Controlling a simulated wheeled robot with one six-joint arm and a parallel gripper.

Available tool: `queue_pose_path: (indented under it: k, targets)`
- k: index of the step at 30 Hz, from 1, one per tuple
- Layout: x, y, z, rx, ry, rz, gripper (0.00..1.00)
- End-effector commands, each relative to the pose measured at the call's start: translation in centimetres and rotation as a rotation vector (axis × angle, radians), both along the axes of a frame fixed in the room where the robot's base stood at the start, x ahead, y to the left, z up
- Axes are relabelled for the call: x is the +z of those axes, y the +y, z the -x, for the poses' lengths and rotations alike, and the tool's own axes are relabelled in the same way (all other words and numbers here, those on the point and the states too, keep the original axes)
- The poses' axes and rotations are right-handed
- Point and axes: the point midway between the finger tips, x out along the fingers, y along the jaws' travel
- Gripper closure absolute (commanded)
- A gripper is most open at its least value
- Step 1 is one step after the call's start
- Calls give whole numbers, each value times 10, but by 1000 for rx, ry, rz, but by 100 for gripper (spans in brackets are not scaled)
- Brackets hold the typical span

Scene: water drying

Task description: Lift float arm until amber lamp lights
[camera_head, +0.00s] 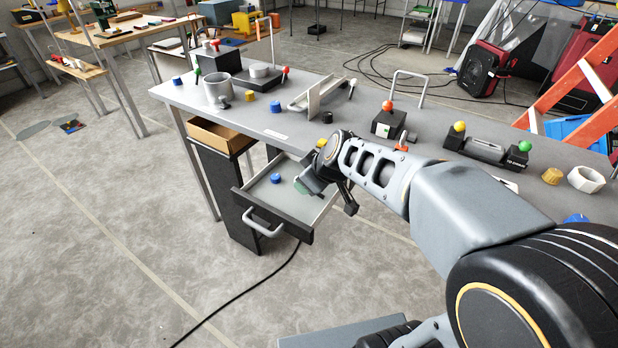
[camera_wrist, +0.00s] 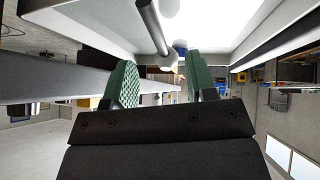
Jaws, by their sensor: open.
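My gripper (camera_head: 322,190) is open over the right side of the pulled-out drawer (camera_head: 250,207), below the table's front edge. In the wrist view its green fingertips (camera_wrist: 158,82) are apart with nothing clamped between them. A grey rod with a pale rounded end (camera_wrist: 167,60) shows beyond and between the fingertips; I cannot tell whether it is the float arm. On the table are an orange-red ball (camera_head: 388,105) on a dark box and a yellow ball (camera_head: 460,127) on a dark fixture. I cannot tell which is the amber lamp, or whether either is lit.
The drawer holds a blue knob (camera_head: 276,178). The grey table (camera_head: 250,124) carries a grey mug (camera_head: 218,89), an angled plate stand (camera_head: 314,98), a green ball (camera_head: 524,146) and a white hex nut (camera_head: 586,179). A wooden tray (camera_head: 218,135) sits left of the drawer.

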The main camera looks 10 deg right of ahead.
Motion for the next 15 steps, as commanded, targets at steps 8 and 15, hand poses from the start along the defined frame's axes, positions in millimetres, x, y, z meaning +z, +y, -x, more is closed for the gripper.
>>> queue_pose_path:
  k: [8, 15]
  targets:
    - [18, -6, 10, -1, -4, 1, 49]
    - [58, -20, 36, -2, -5, 0, 49]
